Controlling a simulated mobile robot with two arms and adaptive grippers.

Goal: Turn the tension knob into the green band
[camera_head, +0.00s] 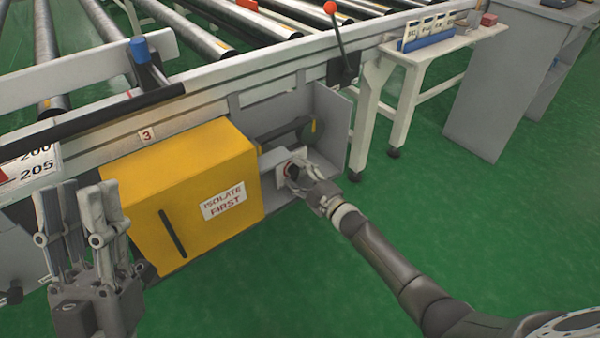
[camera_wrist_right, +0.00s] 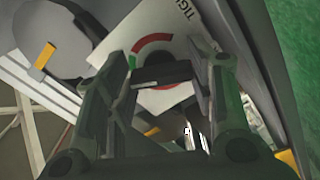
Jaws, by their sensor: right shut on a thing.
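The tension knob (camera_head: 293,170) sits on a pale plate beside the yellow box, at the middle of the head view. In the right wrist view the dark knob (camera_wrist_right: 162,74) lies in front of a white dial plate (camera_wrist_right: 190,35). The plate carries a red arc and a short green band (camera_wrist_right: 133,62) at the arc's left end. My right gripper (camera_head: 305,177) is shut on the knob, with a finger on each side. The knob's pointer is not clearly visible. My left gripper (camera_head: 78,200) is open and empty, upright in front of the yellow box's left side.
The yellow box (camera_head: 185,190) reads "ISOLATE FIRST" and stands left of the knob. The roller conveyor (camera_head: 210,40) runs behind, with a red-tipped lever (camera_head: 338,35). A grey side plate (camera_head: 333,120) stands close right of the knob. Green floor (camera_head: 290,270) is clear in front.

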